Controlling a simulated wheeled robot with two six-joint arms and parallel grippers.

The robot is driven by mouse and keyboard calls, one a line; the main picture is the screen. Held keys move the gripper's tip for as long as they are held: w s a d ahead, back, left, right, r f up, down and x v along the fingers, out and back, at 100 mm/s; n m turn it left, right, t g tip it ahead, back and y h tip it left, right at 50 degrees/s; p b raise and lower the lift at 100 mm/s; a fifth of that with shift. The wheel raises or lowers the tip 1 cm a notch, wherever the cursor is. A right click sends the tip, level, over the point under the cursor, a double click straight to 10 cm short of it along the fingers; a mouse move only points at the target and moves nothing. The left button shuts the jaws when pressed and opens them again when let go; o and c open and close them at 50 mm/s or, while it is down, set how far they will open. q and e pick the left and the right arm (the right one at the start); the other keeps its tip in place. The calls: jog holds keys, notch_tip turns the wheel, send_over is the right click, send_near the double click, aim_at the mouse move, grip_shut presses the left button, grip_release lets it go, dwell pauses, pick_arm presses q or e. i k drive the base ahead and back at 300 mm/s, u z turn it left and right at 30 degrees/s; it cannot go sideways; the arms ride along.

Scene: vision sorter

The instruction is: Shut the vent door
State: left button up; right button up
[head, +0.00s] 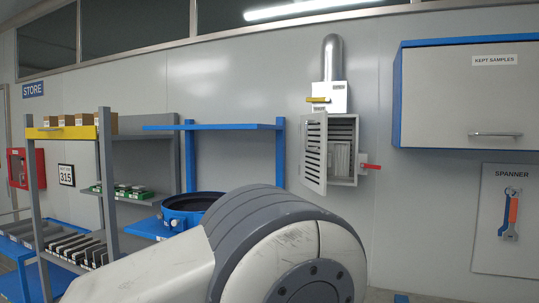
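The vent box (345,182) is mounted on the grey wall, right of centre, below a metal duct pipe (333,60). Its slatted vent door (313,155) is hinged on the left and stands open, swung out towards me. The slatted inside shows through the opening. A red handle (371,167) sticks out at the box's right side. A yellow handle (318,100) sits on the white fitting above. A large arm link of mine fills the lower middle, below the door. Neither gripper is in view.
A blue-edged wall cabinet (460,92) hangs to the right, above a spanner poster (507,220). A blue shelf (213,127) and a grey rack (107,180) with boxes stand to the left. The wall around the vent is clear.

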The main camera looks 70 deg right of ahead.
aim_at(312, 131)
jog(key=i, duration=0.45)
jog(key=z, duration=2.55)
jog(key=k, duration=0.65)
jog(key=z, duration=0.4)
jog(key=i, duration=0.6)
jog(key=z, duration=0.15)
